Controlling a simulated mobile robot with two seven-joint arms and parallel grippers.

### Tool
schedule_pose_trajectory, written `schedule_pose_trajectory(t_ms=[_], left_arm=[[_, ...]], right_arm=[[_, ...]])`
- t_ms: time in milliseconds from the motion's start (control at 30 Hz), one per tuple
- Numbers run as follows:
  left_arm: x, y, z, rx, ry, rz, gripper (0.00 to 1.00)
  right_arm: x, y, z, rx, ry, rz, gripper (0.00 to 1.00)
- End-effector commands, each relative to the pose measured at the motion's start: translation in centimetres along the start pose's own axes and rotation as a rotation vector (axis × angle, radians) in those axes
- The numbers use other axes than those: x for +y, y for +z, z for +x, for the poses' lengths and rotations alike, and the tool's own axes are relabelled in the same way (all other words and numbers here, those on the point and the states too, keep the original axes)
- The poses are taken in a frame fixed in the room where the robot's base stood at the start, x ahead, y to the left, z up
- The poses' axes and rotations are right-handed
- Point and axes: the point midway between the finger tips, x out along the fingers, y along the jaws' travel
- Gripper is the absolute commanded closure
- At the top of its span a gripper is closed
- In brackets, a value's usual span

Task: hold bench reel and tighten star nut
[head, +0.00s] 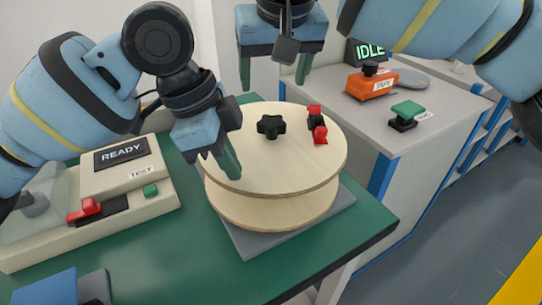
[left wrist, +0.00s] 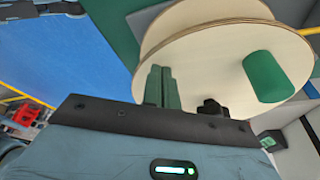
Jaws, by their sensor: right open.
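The bench reel (head: 290,165) has two round pale wooden flanges, one above the other, on a grey plate (head: 340,208). It also fills the upper right of the left wrist view (left wrist: 200,62). The black star nut (head: 271,126) is on the middle of the top flange and is partly hidden behind my gripper in the left wrist view (left wrist: 210,107). My left gripper (head: 237,175) has its fingers close together by the reel's left rim; they also show in the left wrist view (left wrist: 163,85). I cannot tell whether they touch it. My right gripper (head: 275,75) is open and empty above the reel's far side.
A red part (head: 318,127) is on the top flange. A tester (head: 122,160) reading READY stands left on the green bench (head: 325,247). A grey side bench (head: 385,130) carries an orange device (head: 371,83) and a green button (head: 407,110).

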Motion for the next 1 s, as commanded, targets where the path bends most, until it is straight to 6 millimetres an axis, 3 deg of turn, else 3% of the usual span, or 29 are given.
schedule_pose_trajectory(t_ms=[33,167,1000], left_arm=[[0.1,0.2,0.8,-0.010,0.014,0.000,1.00],[0.1,0.2,0.6,-0.010,0.013,0.000,1.00],[0.1,-0.9,-3.0,-0.004,0.004,0.000,1.00]], right_arm=[[0.0,0.0,0.1,0.000,0.000,0.000,0.29],[0.0,-0.1,-0.2,0.002,0.000,0.000,0.29],[-0.2,-1.6,-5.7,0.037,0.008,-0.003,0.29]])
